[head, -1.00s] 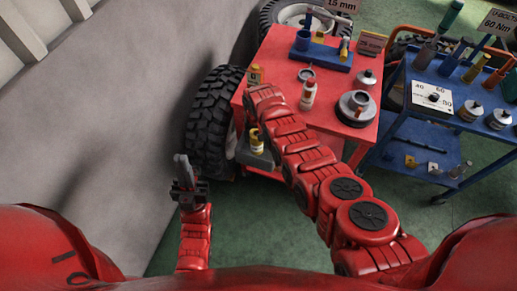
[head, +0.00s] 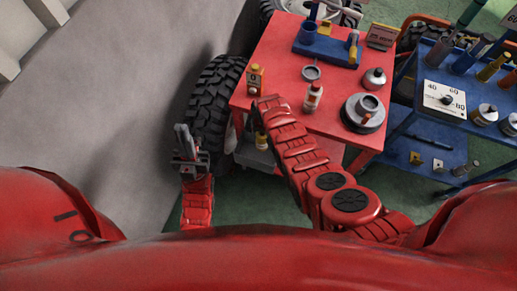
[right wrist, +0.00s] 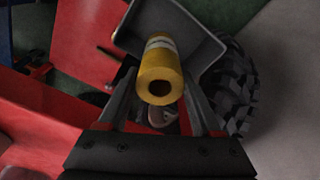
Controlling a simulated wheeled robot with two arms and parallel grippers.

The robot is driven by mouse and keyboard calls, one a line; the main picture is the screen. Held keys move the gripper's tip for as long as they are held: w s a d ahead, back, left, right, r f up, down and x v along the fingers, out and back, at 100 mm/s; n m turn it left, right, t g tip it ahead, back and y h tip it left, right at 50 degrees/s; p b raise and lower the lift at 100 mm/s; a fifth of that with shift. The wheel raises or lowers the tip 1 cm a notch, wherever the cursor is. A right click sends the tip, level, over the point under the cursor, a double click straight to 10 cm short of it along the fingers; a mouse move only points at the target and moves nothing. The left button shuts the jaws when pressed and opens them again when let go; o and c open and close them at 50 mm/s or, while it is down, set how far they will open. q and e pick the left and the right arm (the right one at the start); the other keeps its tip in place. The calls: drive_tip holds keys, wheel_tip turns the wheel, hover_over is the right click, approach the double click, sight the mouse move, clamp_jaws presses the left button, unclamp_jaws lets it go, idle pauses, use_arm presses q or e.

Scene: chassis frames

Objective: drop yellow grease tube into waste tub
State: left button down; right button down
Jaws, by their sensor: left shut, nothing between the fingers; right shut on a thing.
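The yellow grease tube (right wrist: 158,72) is held between the fingers of my right gripper (right wrist: 160,100), which is shut on it. In the right wrist view its open round end faces the camera, and the grey waste tub (right wrist: 187,17) lies beyond it. In the head view a bit of the tube (head: 262,141) shows below my right arm, in front of the tub (head: 257,159). The arm hides most of the right gripper there. The tub's inside is mostly hidden. My left gripper (head: 183,139) is shut and empty, left of the tub near the tyre.
A blue cart (head: 435,145) stands at the right.

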wheel_tip(320, 180, down, 5)
drive_tip(key=b, duration=0.4)
drive_tip(key=shift+s+f, duration=0.1)
drive_tip(key=shift+f, duration=0.05)
unclamp_jaws()
drive_tip(key=shift+r, duration=0.25)
